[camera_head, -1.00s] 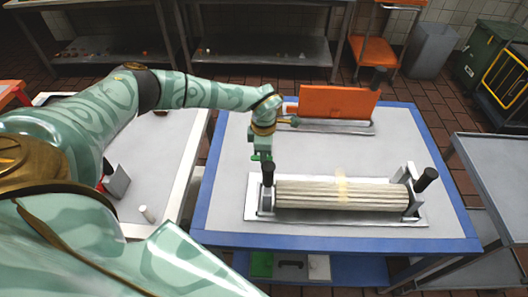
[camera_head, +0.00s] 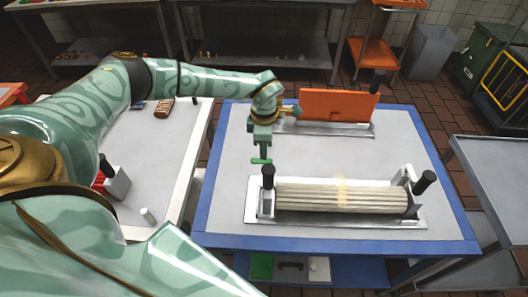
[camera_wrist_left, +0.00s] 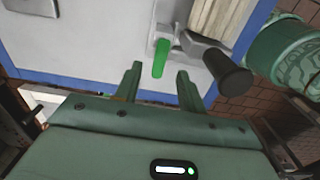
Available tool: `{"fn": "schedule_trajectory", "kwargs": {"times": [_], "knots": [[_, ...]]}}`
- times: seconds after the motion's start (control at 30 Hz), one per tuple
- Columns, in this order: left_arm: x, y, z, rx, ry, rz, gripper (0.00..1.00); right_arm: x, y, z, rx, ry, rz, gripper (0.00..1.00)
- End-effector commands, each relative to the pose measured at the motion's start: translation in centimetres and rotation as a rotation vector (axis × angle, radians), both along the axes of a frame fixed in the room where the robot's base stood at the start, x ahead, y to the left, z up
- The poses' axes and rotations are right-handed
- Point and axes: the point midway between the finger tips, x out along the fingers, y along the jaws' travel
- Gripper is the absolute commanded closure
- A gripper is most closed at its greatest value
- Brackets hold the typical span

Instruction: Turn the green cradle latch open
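The green latch (camera_wrist_left: 161,58) is a short bright green bar at the edge of the cradle's light base plate in the left wrist view. My left gripper (camera_wrist_left: 158,75) is open, with its two dark green fingers apart. The latch lies just ahead of the fingertips, between their lines, and nothing is gripped. In the head view my left gripper (camera_head: 261,160) hangs pointing down by the left end of the cradle (camera_head: 400,219). There I cannot separate the latch from the green fingers. My right gripper is out of view.
The cradle holds a pale ribbed roller (camera_head: 325,195) with black knobs at both ends; the left knob (camera_head: 268,172) is close to my gripper. An orange panel (camera_head: 338,104) stands behind. The blue-edged table (camera_head: 225,165) has clear space to the left.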

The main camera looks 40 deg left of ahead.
Motion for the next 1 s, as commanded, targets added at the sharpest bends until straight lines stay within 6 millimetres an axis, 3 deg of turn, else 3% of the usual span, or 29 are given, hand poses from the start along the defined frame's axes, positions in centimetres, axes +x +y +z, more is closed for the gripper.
{"fn": "schedule_trajectory", "kwargs": {"times": [0.03,0.2,0.4,0.6,1.0], "knots": [[0.1,0.0,1.8,0.0,-0.006,-0.001,0.6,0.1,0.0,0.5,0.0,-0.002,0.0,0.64],[0.1,0.0,6.5,-0.001,-0.005,-0.002,0.6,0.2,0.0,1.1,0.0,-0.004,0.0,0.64],[0.0,0.0,10.1,0.0,-0.002,0.0,0.6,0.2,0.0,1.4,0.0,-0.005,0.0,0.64],[0.0,0.0,11.4,0.001,-0.001,-0.001,0.6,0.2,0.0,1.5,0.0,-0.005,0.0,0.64],[0.0,0.0,11.5,0.001,-0.001,-0.001,0.6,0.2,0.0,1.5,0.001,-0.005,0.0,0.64]]}}
